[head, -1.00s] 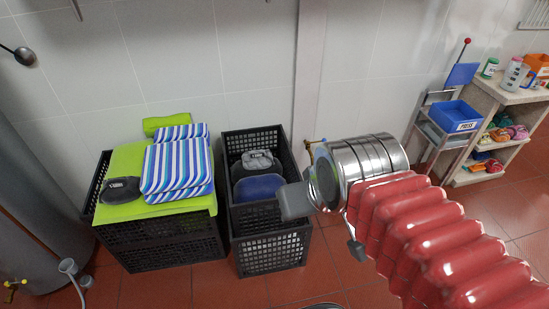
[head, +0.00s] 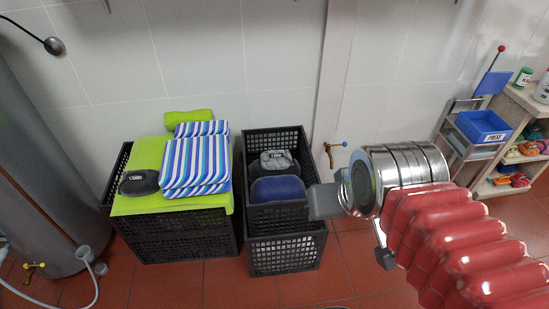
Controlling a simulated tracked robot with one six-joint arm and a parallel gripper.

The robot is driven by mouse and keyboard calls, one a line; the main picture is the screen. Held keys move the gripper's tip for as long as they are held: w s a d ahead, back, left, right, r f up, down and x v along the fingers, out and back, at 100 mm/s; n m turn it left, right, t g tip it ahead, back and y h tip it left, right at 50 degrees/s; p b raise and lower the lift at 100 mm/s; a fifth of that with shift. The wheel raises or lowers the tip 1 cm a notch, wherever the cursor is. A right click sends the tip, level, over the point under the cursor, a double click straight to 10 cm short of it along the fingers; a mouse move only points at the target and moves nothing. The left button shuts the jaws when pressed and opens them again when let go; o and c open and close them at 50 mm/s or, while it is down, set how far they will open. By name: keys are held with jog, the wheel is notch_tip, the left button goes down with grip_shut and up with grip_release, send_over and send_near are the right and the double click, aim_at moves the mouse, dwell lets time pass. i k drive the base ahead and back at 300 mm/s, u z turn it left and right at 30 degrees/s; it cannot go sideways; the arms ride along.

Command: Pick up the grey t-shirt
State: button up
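A grey folded cloth (head: 276,160) with a small dark label lies inside the right black crate (head: 285,258), toward its back. A dark blue folded cloth (head: 277,189) lies just in front of it. A second, darker grey folded cloth (head: 138,182) lies on green cloth (head: 137,153) at the left crate. I cannot tell for sure which grey cloth is the t-shirt. My gripper (head: 355,229) is to the right of the right crate, with its two grey fingers wide apart and nothing seen between them. Its left finger overlaps the crate's right edge in the picture.
Blue-and-white striped cloths (head: 195,162) lie on the left black crate (head: 185,238). A brass tap (head: 335,150) sticks out of the wall behind my gripper. A blue bin (head: 483,126) and shelves stand at right. A grey tank (head: 40,170) stands at left.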

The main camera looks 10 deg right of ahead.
aim_at(280, 159)
jog(key=u, duration=0.05)
jog(key=i, duration=0.95)
jog(key=z, duration=0.05)
